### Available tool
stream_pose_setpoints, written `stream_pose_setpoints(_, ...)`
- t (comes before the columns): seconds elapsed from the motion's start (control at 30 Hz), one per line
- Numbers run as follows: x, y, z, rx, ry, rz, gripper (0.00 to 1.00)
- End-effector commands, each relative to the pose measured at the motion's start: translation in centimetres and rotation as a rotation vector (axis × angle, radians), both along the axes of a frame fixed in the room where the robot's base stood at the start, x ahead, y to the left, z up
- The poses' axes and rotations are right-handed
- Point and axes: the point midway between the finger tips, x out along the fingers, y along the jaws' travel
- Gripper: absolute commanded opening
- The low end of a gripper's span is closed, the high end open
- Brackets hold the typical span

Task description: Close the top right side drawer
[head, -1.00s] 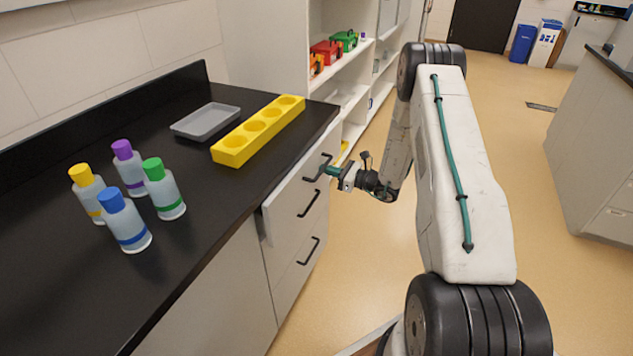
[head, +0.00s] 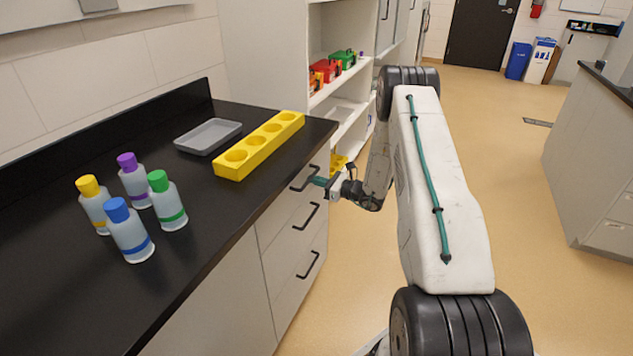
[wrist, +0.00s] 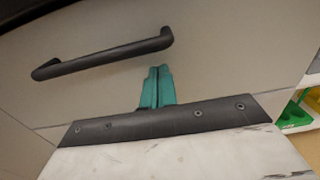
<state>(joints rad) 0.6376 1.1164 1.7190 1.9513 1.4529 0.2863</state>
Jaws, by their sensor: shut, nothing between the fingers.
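The top right side drawer (head: 280,206) is a pale grey front under the black counter's right end. It looks flush with the cabinet, with no visible gap. Its black bar handle (head: 304,180) is on its front. My gripper (head: 319,181), with teal fingers, is at the drawer front beside the handle. In the wrist view the shut fingers (wrist: 157,88) point at the drawer front (wrist: 225,60), just below the handle (wrist: 105,55). They are at or very near the surface; I cannot tell whether they touch. Nothing is held.
Two lower drawers have black handles (head: 306,216). On the counter (head: 60,290) stand several capped bottles (head: 130,232), a grey tray (head: 208,136) and a yellow rack (head: 260,146). Open shelves (head: 345,110) stand behind. The floor (head: 520,200) to the right is clear.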

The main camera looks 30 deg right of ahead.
Motion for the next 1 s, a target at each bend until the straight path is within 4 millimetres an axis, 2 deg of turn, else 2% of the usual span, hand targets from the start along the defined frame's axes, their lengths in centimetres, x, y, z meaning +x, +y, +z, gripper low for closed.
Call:
stream_pose_setpoints(0.07, -0.1, 0.0, 0.2, -0.005, -0.005, 0.007, 0.00)
stream_pose_setpoints(0.17, -1.3, -1.2, 0.2, -0.002, -0.004, 0.001, 0.00)
stream_pose_setpoints(0.33, -4.8, -4.1, 0.1, 0.001, -0.002, -0.012, 0.00)
stream_pose_setpoints(0.6, -9.1, -5.7, 0.1, 0.001, -0.002, 0.005, 0.00)
stream_pose_setpoints(0.8, -10.6, -6.6, 0.1, 0.001, -0.002, 0.006, 0.00)
stream_pose_setpoints(1.0, -10.9, -6.7, 0.1, 0.001, -0.002, 0.007, 0.00)
